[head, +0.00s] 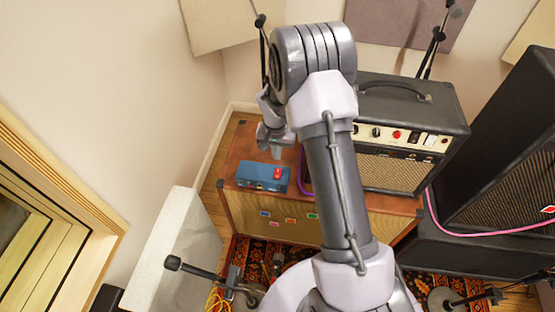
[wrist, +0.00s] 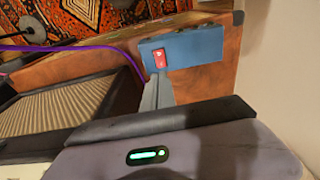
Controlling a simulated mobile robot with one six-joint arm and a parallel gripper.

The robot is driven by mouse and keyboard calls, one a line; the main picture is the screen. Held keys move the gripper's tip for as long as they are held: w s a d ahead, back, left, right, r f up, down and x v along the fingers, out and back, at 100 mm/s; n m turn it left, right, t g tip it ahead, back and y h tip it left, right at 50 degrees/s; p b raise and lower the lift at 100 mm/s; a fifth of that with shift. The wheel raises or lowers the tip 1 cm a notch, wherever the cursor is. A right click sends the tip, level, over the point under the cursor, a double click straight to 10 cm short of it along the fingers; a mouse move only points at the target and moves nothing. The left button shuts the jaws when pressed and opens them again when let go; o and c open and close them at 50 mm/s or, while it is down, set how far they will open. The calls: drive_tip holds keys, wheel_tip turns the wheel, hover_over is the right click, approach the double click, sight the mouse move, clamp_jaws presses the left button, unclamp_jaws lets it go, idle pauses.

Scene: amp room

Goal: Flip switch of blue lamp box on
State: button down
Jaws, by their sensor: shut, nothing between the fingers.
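The blue lamp box (head: 254,178) sits on the brown wooden cabinet at the centre left of the head view. Its red rocker switch (head: 277,173) is on the top face, near the right end. In the wrist view the blue box (wrist: 200,46) is at top centre, with the red switch (wrist: 160,58) at its left end. My gripper (head: 277,155) is shut and empty, just behind the box. In the wrist view its grey fingers (wrist: 158,88) point at the switch and end close to it. I cannot tell whether they touch it, or which way the rocker is set.
The wooden cabinet (head: 290,225) carries the box and a black amplifier (head: 405,130) to the right. A purple cable (head: 303,175) runs beside the box; it also shows in the wrist view (wrist: 70,48). A microphone stand (head: 225,285) stands in front. The wall is close on the left.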

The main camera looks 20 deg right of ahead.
sight(278, 169)
drive_tip(key=r, duration=0.3)
drive_tip(key=shift+s+a+r, duration=0.15)
drive_tip(key=shift+s, duration=0.1)
drive_tip(key=w+f+b, duration=0.1)
drive_tip(key=f+b, duration=0.1)
drive_tip(key=f, duration=0.2)
drive_tip(key=d+f+b, duration=0.1)
drive_tip(key=f+b, duration=0.1)
drive_tip(key=f, duration=0.3)
drive_tip(key=w+f+b, duration=0.1)
drive_tip(key=f+b, duration=0.1)
drive_tip(key=f, duration=0.3)
drive_tip(key=shift+w+d, duration=0.3)
drive_tip(key=shift+w, duration=0.05)
drive_tip(key=shift+r, duration=0.1)
